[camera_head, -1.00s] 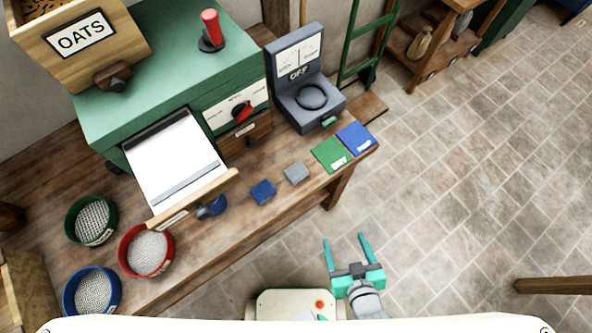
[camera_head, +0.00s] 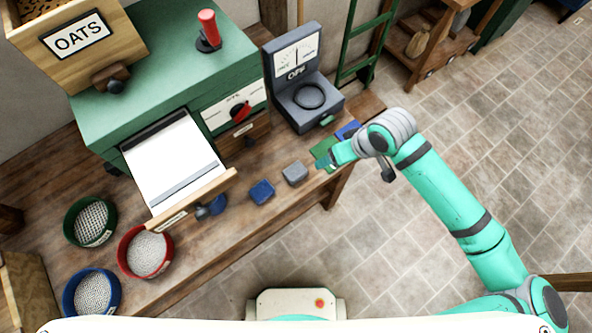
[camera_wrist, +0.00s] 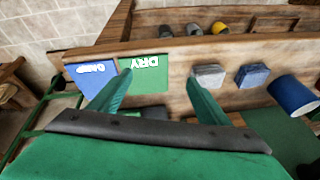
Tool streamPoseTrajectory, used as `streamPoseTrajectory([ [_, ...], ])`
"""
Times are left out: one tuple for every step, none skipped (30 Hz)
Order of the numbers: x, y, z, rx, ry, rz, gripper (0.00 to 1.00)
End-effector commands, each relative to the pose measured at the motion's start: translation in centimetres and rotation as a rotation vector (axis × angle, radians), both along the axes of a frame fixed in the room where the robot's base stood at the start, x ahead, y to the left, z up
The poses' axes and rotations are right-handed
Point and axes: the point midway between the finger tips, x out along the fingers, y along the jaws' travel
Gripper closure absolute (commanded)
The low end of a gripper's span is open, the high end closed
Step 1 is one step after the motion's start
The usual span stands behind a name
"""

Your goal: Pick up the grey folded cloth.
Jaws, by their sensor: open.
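The grey folded cloth (camera_head: 295,173) lies flat on the wooden workbench, just right of a blue folded cloth (camera_head: 262,191). In the wrist view the grey cloth (camera_wrist: 209,76) is just beyond the tip of the right-hand finger, and the blue cloth (camera_wrist: 252,76) is to its right. My gripper (camera_head: 322,165) is over the bench's right end, to the right of the grey cloth and apart from it. In the wrist view my gripper (camera_wrist: 158,85) is open and empty, its two fingers spread in front of the green DRY card (camera_wrist: 148,75).
A blue DAMP card (camera_wrist: 92,75) lies beside the DRY card. A grey meter box (camera_head: 307,105) stands behind the cards. A blue cup (camera_head: 212,206) lies left of the cloths near the open white drawer (camera_head: 172,160). Sieves, including a red one (camera_head: 145,252), stand at left.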

Motion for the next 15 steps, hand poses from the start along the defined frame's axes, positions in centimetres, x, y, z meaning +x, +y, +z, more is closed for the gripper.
streamPoseTrajectory([
  [0.1,1.8,0.7,-0.024,0.029,0.039,0.30],
  [0.2,2.5,1.1,-0.039,0.045,0.052,0.30],
  [0.2,3.6,1.6,-0.060,0.069,0.071,0.30],
  [0.1,4.4,2.0,-0.075,0.085,0.084,0.30],
  [0.1,5.1,2.4,-0.092,0.100,0.098,0.30],
  [0.0,6.1,3.0,-0.116,0.118,0.115,0.30],
  [-0.1,6.7,3.4,-0.133,0.130,0.126,0.30],
  [-0.2,7.4,3.8,-0.150,0.141,0.139,0.30],
  [-0.2,8.1,4.3,-0.173,0.153,0.151,0.30],
  [-0.3,8.7,4.7,-0.190,0.161,0.161,0.30],
  [-0.4,9.2,5.1,-0.206,0.169,0.170,0.30],
  [-0.5,9.8,5.5,-0.224,0.177,0.179,0.30],
  [-0.6,10.2,5.8,-0.237,0.181,0.187,0.30],
  [-0.6,10.6,6.1,-0.250,0.186,0.193,0.30],
  [-0.7,11.0,6.4,-0.263,0.189,0.199,0.30],
])
